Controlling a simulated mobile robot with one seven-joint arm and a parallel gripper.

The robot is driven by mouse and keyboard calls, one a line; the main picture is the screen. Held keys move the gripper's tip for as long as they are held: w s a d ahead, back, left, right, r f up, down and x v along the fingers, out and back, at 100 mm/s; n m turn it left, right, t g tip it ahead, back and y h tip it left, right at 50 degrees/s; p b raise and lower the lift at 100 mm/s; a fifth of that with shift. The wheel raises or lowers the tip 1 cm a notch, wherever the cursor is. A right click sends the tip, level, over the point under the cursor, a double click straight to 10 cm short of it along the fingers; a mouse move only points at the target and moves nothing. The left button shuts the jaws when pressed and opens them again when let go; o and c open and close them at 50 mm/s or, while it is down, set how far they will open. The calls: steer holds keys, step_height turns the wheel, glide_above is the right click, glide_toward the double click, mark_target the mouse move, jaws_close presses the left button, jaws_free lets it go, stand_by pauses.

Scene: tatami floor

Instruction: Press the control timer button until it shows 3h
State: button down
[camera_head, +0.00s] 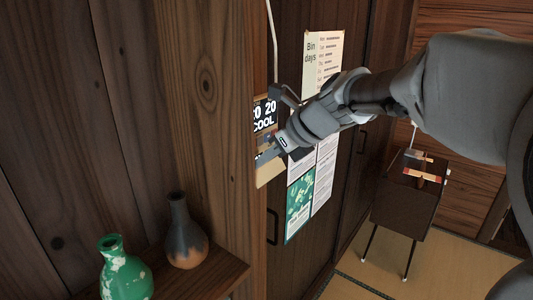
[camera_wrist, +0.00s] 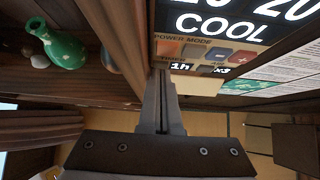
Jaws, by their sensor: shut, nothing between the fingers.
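The control panel (camera_head: 266,113) is mounted on the wooden wall, with a dark display reading "20 20" and "COOL". In the wrist view, the panel (camera_wrist: 207,42) shows an orange power button (camera_wrist: 169,49), a mode button, a blue minus and a red plus button. Below them is a timer row with a small readout (camera_wrist: 180,68) showing "1h". My gripper (camera_wrist: 161,76) is shut and empty, its fingertips at the panel's lower left by the timer row. I cannot tell whether they touch it. In the head view, my gripper (camera_head: 281,144) covers part of the panel.
A green vase (camera_head: 125,272) and a dark vase (camera_head: 184,235) stand on a shelf left of the panel. Posters (camera_head: 300,205) hang to the right. A small dark table (camera_head: 405,205) with items stands farther right on the tatami floor.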

steer(key=shift+w+a+r+p, duration=0.2)
steer(key=shift+w+a+p, duration=0.15)
steer(key=shift+a+p, duration=0.35)
steer(key=shift+r, duration=0.1)
steer(key=shift+d, duration=0.25)
